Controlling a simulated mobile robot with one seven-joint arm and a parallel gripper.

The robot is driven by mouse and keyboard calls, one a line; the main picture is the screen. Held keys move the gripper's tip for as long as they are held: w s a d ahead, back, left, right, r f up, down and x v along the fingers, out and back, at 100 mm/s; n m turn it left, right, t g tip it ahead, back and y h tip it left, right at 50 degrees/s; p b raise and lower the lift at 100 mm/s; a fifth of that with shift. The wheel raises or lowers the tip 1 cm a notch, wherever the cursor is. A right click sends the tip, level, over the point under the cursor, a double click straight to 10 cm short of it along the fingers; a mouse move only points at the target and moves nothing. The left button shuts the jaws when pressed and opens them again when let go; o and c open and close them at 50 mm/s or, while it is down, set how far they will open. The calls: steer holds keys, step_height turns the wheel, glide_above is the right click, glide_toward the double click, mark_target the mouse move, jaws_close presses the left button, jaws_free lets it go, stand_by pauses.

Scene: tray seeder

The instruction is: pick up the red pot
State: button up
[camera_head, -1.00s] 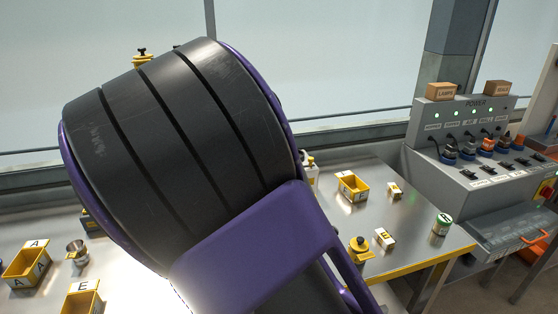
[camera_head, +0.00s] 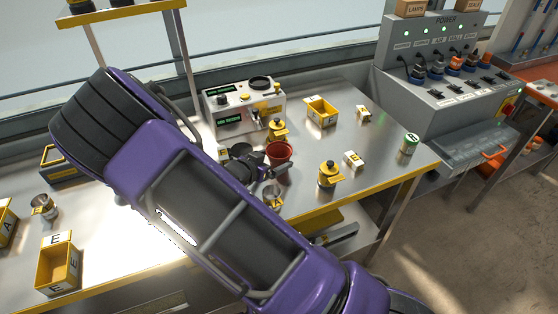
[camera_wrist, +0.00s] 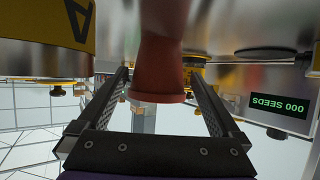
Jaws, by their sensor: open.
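The red pot (camera_head: 280,152) stands on the metal table in the head view, beside the seeder machine. My gripper (camera_head: 264,168) is low over the table, just left of the pot and very close to it. In the wrist view the red pot (camera_wrist: 158,72) shows upside down, in the middle between the two fingers of my open gripper (camera_wrist: 160,80). A gap shows on each side of the pot, so the fingers look apart from it. I cannot tell how deep the pot sits between them.
The seeder machine (camera_head: 245,104) stands behind the pot. Yellow-capped jars (camera_head: 327,176) and (camera_head: 277,130) and a small metal cup (camera_head: 272,196) stand close by. A yellow bin (camera_head: 320,113), a small box (camera_head: 352,160) and a green can (camera_head: 409,144) stand to the right.

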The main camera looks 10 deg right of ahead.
mark_target(284, 154)
steer(key=shift+b+x, duration=0.35)
steer(key=shift+x, duration=2.7)
steer(key=shift+d+r, duration=0.1)
steer(key=shift+r, duration=0.1)
steer(key=c, duration=1.1)
steer(key=shift+r, duration=0.1)
